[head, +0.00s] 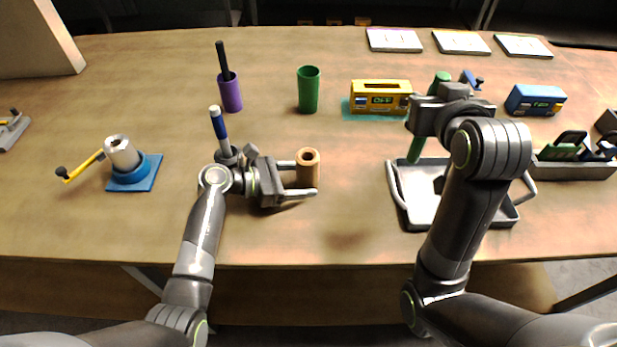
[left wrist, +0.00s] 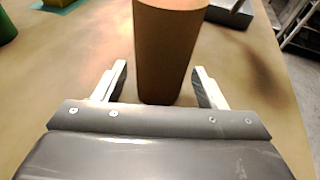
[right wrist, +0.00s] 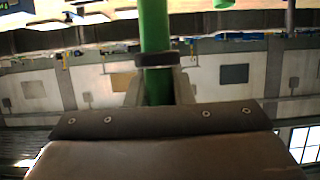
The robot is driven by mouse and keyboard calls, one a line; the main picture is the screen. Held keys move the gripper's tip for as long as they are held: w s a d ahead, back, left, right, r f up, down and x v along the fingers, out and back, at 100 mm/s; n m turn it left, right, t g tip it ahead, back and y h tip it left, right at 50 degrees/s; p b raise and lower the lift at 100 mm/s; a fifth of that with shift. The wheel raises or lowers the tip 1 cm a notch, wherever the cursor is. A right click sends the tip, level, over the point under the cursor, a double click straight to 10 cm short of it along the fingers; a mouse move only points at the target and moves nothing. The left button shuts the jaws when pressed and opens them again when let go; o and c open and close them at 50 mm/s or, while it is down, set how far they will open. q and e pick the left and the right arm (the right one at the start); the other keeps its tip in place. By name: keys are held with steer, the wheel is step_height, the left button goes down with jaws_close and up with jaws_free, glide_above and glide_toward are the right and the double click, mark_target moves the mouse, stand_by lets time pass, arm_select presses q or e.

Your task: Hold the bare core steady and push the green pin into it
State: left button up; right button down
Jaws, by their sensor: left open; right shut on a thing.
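The bare core (head: 307,168) is a brown hollow cylinder standing upright on the table. My left gripper (head: 303,178) is open, with its fingers on either side of the core; in the left wrist view the core (left wrist: 166,50) stands between the fingertips with gaps on both sides. My right gripper (head: 421,118) is shut on the green pin (head: 416,148), which hangs upright above the grey tray. The right wrist view also shows the green pin (right wrist: 154,30) between the fingers. The pin is well to the right of the core and apart from it.
A grey tray (head: 423,216) with raised handles lies under the right gripper. A green cylinder (head: 308,90), a purple holder (head: 230,93) and a yellow device (head: 380,98) stand behind. A blue-based stand (head: 135,175) with a yellow crank is at left. The table front is clear.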

arm_select(q)
steer(key=shift+w+d+f, duration=0.1)
steer(key=shift+d, duration=0.35)
arm_select(e)
steer(key=shift+f, duration=0.3)
arm_select(q)
steer(key=c, duration=0.8)
steer(key=shift+o, duration=0.2)
arm_select(e)
steer(key=shift+a, duration=0.1)
steer(key=w+a+n+g+y, duration=0.2)
steer(key=a+n+y, duration=0.4)
steer(key=a, duration=0.4)
steer(key=w+a+n+g+y, duration=0.2)
steer(key=a+n+g+y, duration=0.2)
steer(key=a, duration=0.7)
steer(key=shift+w+f+n+g+y, duration=0.35)
steer(key=shift+f+n+g+y, duration=0.05)
steer(key=shift+n+y, duration=0.55)
